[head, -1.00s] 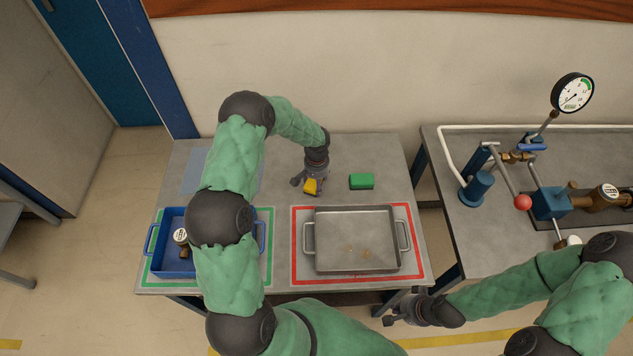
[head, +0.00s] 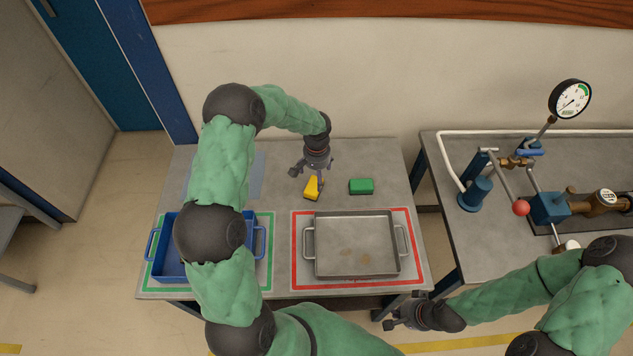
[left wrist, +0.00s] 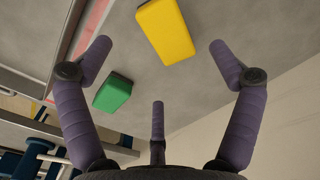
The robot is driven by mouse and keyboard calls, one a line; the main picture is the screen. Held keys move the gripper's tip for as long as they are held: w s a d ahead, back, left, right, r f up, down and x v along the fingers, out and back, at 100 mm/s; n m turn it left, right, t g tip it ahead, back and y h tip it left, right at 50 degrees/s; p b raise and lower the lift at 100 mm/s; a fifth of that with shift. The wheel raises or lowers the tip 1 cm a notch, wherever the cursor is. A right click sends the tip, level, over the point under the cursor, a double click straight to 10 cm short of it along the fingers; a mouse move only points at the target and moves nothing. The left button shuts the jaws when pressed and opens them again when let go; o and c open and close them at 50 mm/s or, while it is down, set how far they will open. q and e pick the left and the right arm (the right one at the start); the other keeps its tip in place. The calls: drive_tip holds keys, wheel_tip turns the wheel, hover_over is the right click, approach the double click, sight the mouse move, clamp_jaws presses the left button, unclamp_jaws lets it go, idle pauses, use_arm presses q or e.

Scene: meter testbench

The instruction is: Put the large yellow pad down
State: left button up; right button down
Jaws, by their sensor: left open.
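The large yellow pad (head: 313,188) lies on the grey table behind the metal tray, left of the green pad (head: 361,186). In the left wrist view the yellow pad (left wrist: 166,30) shows beyond my open fingers, with clear space around it. My left gripper (head: 312,170) is open and empty, just behind and above the yellow pad. The green pad (left wrist: 113,92) also shows in the left wrist view. My right gripper (head: 392,318) hangs in front of the table's right front corner; its finger opening is too small to tell.
A grey metal tray (head: 309,262) stands inside a red outline. A blue crate (head: 168,262) stands inside a green outline, partly hidden by my left arm. A second bench (head: 478,250) with a gauge (head: 570,99) and piping is to the right, across a gap.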

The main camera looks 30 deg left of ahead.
use_arm(q)
drive_tip(key=shift+r, duration=2.15)
